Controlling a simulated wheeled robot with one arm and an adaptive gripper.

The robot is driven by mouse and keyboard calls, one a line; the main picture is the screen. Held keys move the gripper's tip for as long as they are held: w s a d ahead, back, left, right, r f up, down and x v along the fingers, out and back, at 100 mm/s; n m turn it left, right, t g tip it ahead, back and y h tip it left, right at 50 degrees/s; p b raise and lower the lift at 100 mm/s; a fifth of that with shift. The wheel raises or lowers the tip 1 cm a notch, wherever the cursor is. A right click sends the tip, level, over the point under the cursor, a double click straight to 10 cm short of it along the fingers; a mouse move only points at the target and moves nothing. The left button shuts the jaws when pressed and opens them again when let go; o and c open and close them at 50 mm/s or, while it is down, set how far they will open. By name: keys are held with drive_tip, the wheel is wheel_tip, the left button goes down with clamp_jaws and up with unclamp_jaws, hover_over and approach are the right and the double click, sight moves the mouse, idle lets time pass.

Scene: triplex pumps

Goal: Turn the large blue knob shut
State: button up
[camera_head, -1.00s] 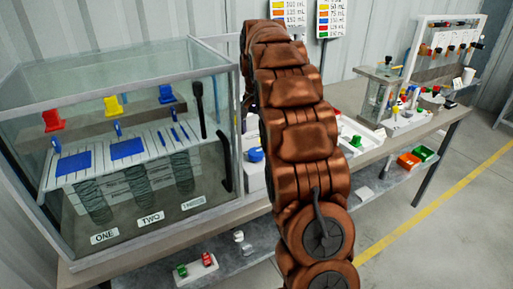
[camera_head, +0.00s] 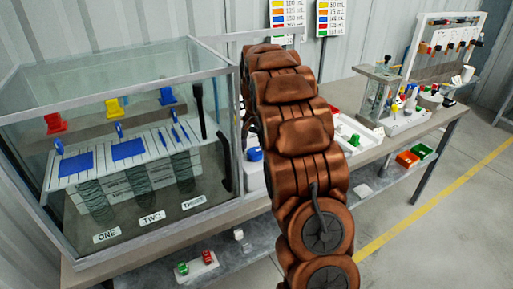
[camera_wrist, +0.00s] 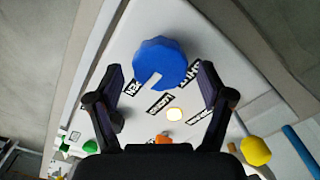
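The large blue knob (camera_wrist: 160,60) shows in the wrist view, with a scalloped rim and a pale pointer mark on its face. It sits on a white panel with black-and-white labels (camera_wrist: 160,103), partly too small to read. My gripper (camera_wrist: 159,72) is open, with one dark finger on each side of the knob's lower part. The right finger looks close to the rim; I cannot tell if it touches. In the head view a blue knob (camera_head: 255,154) shows left of my arm, which hides my gripper there.
A glass tank (camera_head: 120,150) with several coloured valves stands left of the knob. Near the panel in the wrist view are a yellow knob (camera_wrist: 256,151), an orange part (camera_wrist: 163,139) and a round light (camera_wrist: 174,114). Trays and bottles stand farther right on the bench.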

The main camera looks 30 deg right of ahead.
drive_tip(key=c, duration=1.1)
drive_tip(key=shift+c, duration=0.2)
drive_tip(key=shift+f+n+b, duration=0.1)
drive_tip(key=shift+n+b, duration=0.2)
drive_tip(key=n+b, duration=0.2)
drive_tip(key=n, duration=0.1)
drive_tip(key=shift+w+a+n+b, duration=0.1)
drive_tip(key=shift+n+b, duration=0.2)
drive_tip(key=n+b, duration=0.1)
drive_tip(key=n, duration=0.3)
drive_tip(key=shift+w+n+b, duration=0.1)
drive_tip(key=shift+n+b, duration=0.2)
drive_tip(key=shift+b, duration=0.05)
drive_tip(key=n, duration=0.4)
drive_tip(key=shift+a, duration=0.2)
drive_tip(key=shift+n, duration=2.5)
drive_tip(key=o, duration=1.2)
drive_tip(key=shift+c, duration=0.2)
